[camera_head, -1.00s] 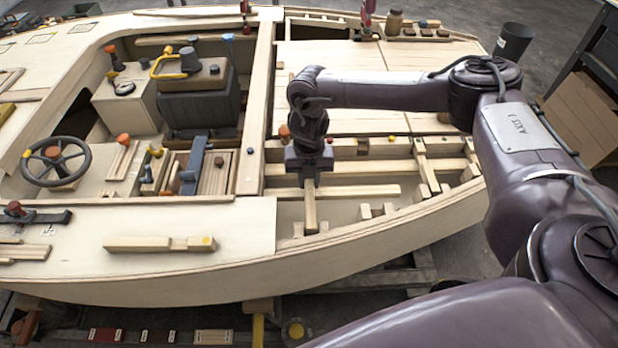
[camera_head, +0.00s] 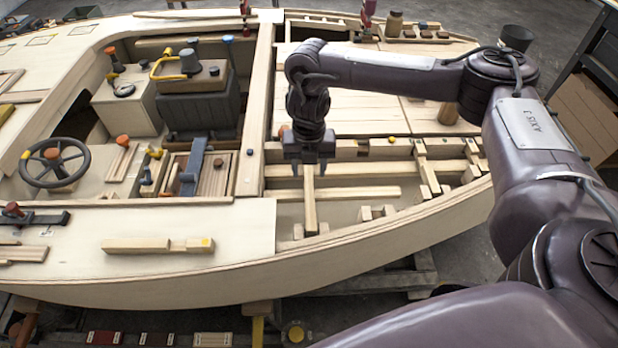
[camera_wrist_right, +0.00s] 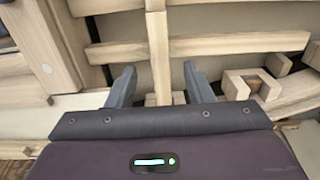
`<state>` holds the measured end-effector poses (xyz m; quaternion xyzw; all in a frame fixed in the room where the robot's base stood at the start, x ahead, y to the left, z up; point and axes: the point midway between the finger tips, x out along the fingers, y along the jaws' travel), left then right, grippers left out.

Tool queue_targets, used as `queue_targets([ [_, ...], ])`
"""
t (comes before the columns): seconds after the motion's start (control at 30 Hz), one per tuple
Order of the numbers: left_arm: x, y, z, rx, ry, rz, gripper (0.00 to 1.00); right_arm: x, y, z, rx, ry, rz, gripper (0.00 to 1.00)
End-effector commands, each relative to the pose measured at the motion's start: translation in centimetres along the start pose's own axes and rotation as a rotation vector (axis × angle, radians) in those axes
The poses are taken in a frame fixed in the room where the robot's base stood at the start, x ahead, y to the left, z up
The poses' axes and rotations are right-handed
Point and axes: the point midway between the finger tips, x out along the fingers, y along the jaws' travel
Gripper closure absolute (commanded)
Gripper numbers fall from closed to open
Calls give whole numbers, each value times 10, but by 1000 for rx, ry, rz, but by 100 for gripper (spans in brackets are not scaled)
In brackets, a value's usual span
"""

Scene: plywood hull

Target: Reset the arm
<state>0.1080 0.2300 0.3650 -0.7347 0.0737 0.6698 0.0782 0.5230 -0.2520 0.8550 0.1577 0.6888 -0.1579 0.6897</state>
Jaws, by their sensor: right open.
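My right gripper (camera_head: 309,168) is over the open framed bay of the plywood hull (camera_head: 180,280). Its two fingers are spread, and it holds nothing. In the right wrist view the gripper (camera_wrist_right: 160,85) shows its fingers apart on either side of a short wooden beam (camera_wrist_right: 158,55). The beam also shows in the head view (camera_head: 310,205), just below the fingers. The gap between the fingertips and the beam cannot be judged exactly. My left gripper is not in view.
A long crosswise batten (camera_head: 350,193) and small notched blocks (camera_head: 375,212) lie in the bay near the gripper. To the left are a steering wheel (camera_head: 55,163), a dark seat-like box (camera_head: 200,105) and a lever panel (camera_head: 205,172).

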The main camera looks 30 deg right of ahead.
Motion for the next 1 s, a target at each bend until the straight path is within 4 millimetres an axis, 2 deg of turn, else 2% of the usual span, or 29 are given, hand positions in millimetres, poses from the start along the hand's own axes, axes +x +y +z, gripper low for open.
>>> queue_targets([
  [0.1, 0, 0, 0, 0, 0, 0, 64, -16, 0, 0, 0, 0, 1, 53],
  [0.2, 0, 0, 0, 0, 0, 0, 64, -22, 0, 0, 0, 1, 0, 53],
  [0.77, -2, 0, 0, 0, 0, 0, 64, -25, 0, 0, 0, 1, 0, 53],
  [0.87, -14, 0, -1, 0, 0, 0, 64, -38, 0, 0, 0, 1, 0, 53],
  [1.0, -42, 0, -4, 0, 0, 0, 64, -66, 0, 0, 0, 1, 0, 53],
])
